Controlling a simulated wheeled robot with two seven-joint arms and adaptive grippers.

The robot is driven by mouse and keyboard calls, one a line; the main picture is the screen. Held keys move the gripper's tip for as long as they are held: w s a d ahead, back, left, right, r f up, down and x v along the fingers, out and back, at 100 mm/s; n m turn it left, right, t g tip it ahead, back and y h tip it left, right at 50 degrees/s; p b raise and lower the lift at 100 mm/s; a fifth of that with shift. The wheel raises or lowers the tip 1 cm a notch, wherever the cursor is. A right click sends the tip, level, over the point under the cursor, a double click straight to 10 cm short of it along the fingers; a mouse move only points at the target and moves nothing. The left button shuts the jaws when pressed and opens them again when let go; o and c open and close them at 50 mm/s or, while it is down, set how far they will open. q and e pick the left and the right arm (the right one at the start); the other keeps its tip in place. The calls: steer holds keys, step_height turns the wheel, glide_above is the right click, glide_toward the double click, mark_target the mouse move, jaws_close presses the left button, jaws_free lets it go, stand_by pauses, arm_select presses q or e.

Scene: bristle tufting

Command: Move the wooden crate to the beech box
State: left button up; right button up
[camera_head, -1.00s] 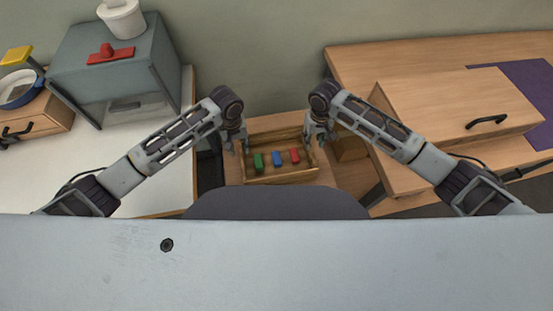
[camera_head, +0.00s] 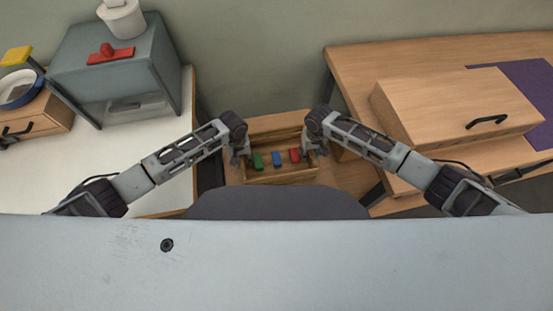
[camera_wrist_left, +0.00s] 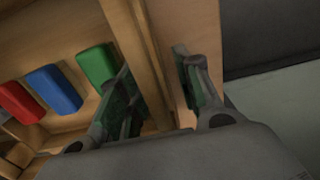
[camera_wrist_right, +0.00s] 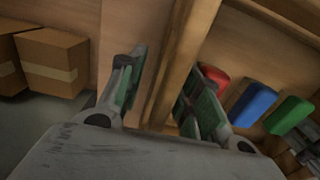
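The wooden crate (camera_head: 283,177) is an open box low in the middle of the head view, with a green, a blue and a red block inside. My left gripper (camera_head: 241,158) is at its left end. In the left wrist view the open fingers (camera_wrist_left: 160,90) straddle the crate's end wall (camera_wrist_left: 140,60), one inside and one outside. My right gripper (camera_head: 314,149) is at the right end; in the right wrist view its open fingers (camera_wrist_right: 165,95) straddle that wall (camera_wrist_right: 185,60). A beech-coloured box (camera_head: 455,105) with a black handle stands on the right table.
The right table (camera_head: 350,62) carries a purple mat (camera_head: 520,75). On the left white table (camera_head: 160,180) stand a grey cabinet (camera_head: 110,70) and a small wooden box (camera_head: 38,118) with a black handle. Cardboard boxes (camera_wrist_right: 50,60) show in the right wrist view.

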arm_select(q)
jaws_close()
arm_select(e)
jaws_close()
